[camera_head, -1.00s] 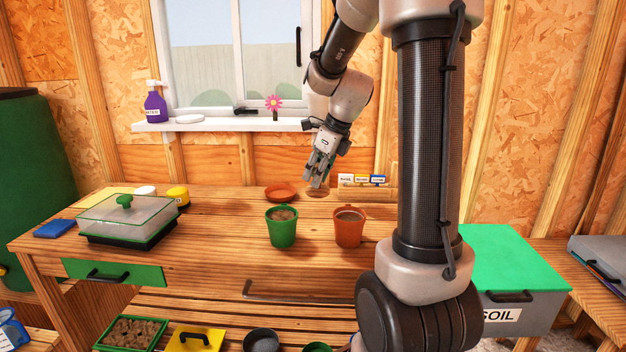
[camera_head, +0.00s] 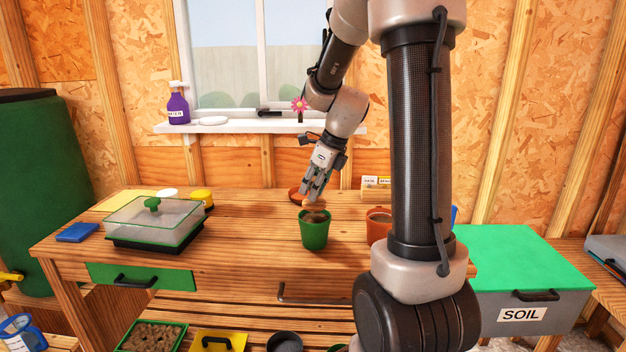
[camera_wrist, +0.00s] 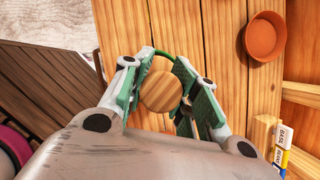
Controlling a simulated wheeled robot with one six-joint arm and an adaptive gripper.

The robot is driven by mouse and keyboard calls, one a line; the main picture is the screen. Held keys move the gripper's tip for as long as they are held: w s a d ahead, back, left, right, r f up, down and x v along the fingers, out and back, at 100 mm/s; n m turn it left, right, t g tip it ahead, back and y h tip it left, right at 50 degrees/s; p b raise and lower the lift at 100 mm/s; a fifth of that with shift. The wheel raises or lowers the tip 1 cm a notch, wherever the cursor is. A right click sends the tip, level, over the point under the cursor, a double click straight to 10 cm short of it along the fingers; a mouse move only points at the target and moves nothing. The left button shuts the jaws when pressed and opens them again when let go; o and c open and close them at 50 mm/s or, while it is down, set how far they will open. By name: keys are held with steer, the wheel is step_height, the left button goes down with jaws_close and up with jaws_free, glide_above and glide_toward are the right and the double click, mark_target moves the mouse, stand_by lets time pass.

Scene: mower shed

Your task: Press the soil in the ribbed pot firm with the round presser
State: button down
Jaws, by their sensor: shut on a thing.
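My gripper (camera_head: 315,190) is shut on the round presser (camera_wrist: 161,86), a wooden piece with a round top, held between its green-padded fingers in the wrist view. In the head view a bit of pale wood shows below the fingertips. The gripper is over the green pot (camera_head: 314,236), which holds brown soil (camera_head: 317,216). The green rim also shows behind the presser in the wrist view (camera_wrist: 152,51). I cannot tell whether the presser touches the soil. An orange pot (camera_head: 378,227) stands to the right, partly hidden by my arm. Ribs are not clear on either pot.
A terracotta saucer (camera_wrist: 264,37) lies behind the pots, near the seed-label box (camera_head: 377,190). A clear-lidded propagator (camera_head: 155,222) stands left on the bench. The bench front (camera_head: 250,262) is clear. A grey soil bin (camera_head: 530,300) stands right.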

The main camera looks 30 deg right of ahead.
mark_target(313, 205)
steer(key=shift+f, duration=1.9)
steer(key=shift+s+f, duration=0.1)
steer(key=shift+f, duration=0.8)
stand_by(3.5)
steer(key=shift+r, duration=3.95)
